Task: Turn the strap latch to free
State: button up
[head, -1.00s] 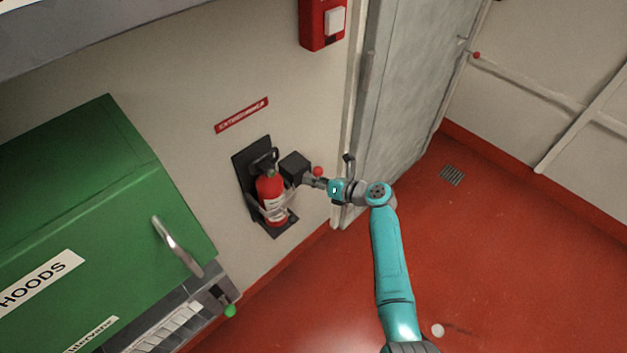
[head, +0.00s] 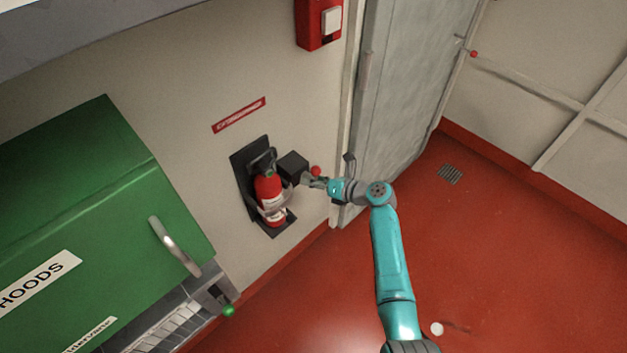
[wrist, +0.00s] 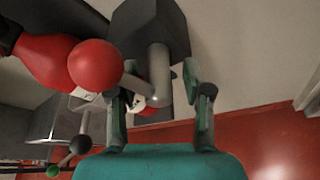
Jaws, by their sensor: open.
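The strap latch is a dark box (head: 292,167) on the wall beside the extinguisher, with a grey metal lever (wrist: 159,72) ending in a red ball knob (wrist: 95,65). The knob also shows in the head view (head: 316,171). The red extinguisher (head: 269,189) stands upright in its black wall bracket, with a pale strap around its lower body. My gripper (wrist: 158,92) is open at the latch. In the wrist view the lever's shaft appears between its fingers, with the knob outside the left finger. I cannot tell whether a finger touches the lever.
A green hood cabinet (head: 100,190) with a metal handle stands at the left. A grey door (head: 405,90) is to the right of the latch. A red wall box (head: 319,22) hangs above.

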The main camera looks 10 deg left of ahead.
jog(key=v, duration=1.2)
jog(key=s+d+f+n+t+h, duration=0.1)
jog(key=s+d+f+n+h, duration=0.3)
jog(key=s, duration=0.5)
jog(key=s+d+f+n+t+h, duration=0.25)
jog(key=s+f, duration=0.35)
jog(key=s, duration=0.3)
jog(key=s+d+f+n+t+h, duration=0.1)
jog(key=s+d+f+n+h, duration=0.25)
jog(key=s, duration=0.55)
jog(key=s+d+r+n+t+h, duration=0.1)
jog(key=s+d+r+n, duration=0.15)
jog(key=s+n, duration=0.35)
jog(key=s+d+r+n+t+h, duration=0.15)
jog(key=s+r+n, duration=0.25)
jog(key=s, duration=0.5)
jog(key=s+d+r+n+t, duration=0.1)
jog(key=s+r+n, duration=0.3)
jog(key=r, duration=0.4)
jog(key=s+d+r+n, duration=0.1)
jog(key=s+r+n, duration=0.4)
jog(key=r, duration=0.3)
jog(key=shift+r+n+t, duration=0.15)
jog(key=shift+n+t, duration=0.25)
jog(key=shift+n, duration=0.3)
